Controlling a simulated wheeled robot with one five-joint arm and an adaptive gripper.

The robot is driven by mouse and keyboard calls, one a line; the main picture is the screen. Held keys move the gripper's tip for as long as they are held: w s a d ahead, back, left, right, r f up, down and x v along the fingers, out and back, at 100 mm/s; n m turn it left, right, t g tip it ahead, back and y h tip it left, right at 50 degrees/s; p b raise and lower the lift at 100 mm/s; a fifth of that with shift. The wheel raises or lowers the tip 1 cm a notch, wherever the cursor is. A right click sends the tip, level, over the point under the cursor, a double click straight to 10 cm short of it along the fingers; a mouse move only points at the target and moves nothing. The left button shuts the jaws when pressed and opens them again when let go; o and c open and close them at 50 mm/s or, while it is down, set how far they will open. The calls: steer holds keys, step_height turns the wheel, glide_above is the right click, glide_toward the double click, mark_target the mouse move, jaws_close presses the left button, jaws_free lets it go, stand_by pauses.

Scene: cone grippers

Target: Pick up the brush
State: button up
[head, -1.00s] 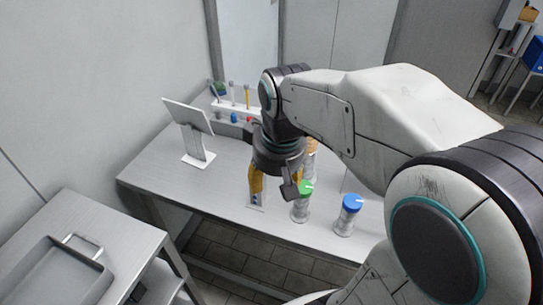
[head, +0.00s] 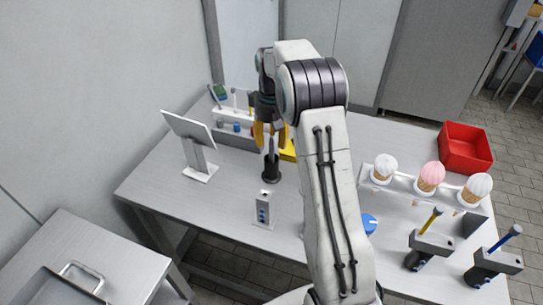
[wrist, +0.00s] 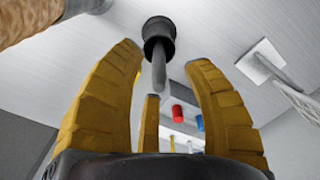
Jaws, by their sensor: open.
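The task's brush seems to be the upright piece with a thin grey handle (wrist: 159,70) rising from a round black base or holder (head: 270,172) on the table. It stands directly below my gripper (head: 270,142), and the black base also shows in the wrist view (wrist: 158,32). I cannot see bristles. My gripper's yellow fingers (wrist: 165,62) are spread open, pointing down, with the handle's top between or just beyond their tips. I cannot tell if any finger touches it.
A tablet stand (head: 197,160) is left and a small switch box (head: 264,208) is in front. A tool rack (head: 235,128) is behind. Ice cream cones in a holder (head: 405,185), a red bin (head: 466,147) and two scoops in holders (head: 430,250) are right. My arm hides the table's middle.

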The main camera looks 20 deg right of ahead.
mark_target(271, 155)
steer(key=shift+w+d+f+p, duration=0.1)
steer(key=shift+f+p, duration=0.05)
steer(key=shift+f, duration=1.1)
steer(key=shift+w+f+p, duration=0.15)
steer(key=shift+f+p, duration=0.05)
steer(key=shift+f, duration=1.1)
steer(key=shift+w+d+f+p, duration=0.1)
steer(key=shift+f+p, duration=0.05)
steer(key=shift+f, duration=1.1)
steer(key=shift+c, duration=0.3)
jaws_close()
